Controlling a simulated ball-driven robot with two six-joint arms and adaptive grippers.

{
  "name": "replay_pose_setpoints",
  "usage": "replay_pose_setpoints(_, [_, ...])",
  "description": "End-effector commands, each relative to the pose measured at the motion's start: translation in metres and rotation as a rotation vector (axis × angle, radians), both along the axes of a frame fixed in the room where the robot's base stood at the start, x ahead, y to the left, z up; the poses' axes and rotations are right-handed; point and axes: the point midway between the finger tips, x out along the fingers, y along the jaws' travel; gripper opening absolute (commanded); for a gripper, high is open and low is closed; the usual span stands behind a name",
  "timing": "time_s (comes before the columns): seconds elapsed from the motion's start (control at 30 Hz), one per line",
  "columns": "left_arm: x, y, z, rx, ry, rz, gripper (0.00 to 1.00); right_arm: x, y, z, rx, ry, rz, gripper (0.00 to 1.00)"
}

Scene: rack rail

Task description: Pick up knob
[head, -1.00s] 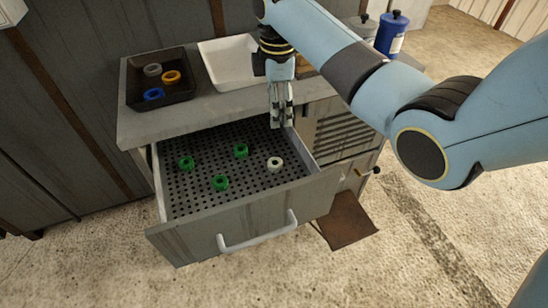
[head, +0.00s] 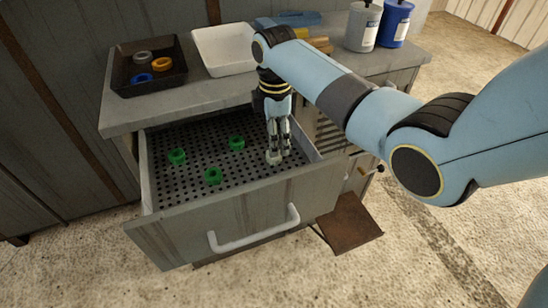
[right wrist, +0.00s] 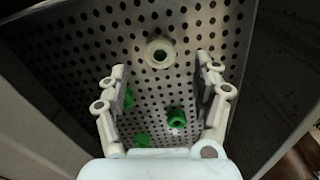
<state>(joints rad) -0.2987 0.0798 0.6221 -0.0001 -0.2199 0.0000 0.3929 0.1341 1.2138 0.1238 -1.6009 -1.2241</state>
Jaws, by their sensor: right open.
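A pale white ring-shaped knob (head: 272,158) sits on the perforated floor of the open drawer (head: 236,241), near its right side. My right gripper (head: 279,153) hangs down into the drawer with its fingertips at the knob, partly covering it in the head view. In the right wrist view, the knob (right wrist: 160,53) lies ahead of the gap between the open, empty fingers of the right gripper (right wrist: 162,72). Three green rings, one of them the front ring (head: 213,176), also sit on the drawer floor. My left gripper is not in view.
A black tray (head: 152,88) with grey, orange and blue rings stands on the cabinet top (head: 195,99), beside an empty white bin (head: 225,65). Blue and white bottles (head: 393,25) stand at the back right. The drawer walls border the gripper.

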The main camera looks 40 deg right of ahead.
Motion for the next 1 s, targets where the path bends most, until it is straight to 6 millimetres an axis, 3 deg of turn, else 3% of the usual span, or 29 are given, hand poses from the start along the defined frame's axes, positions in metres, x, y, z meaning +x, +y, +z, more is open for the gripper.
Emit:
replay_pose_setpoints(0.3, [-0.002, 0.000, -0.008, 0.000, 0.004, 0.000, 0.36, 0.001, 0.002, -0.046, 0.001, 0.003, 0.002, 0.67])
replay_pose_setpoints(0.6, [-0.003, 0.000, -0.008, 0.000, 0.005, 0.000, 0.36, 0.001, 0.002, -0.051, 0.000, 0.000, 0.003, 0.67])
replay_pose_setpoints(1.0, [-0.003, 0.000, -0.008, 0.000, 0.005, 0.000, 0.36, 0.001, 0.002, -0.051, 0.000, 0.001, 0.002, 0.14])
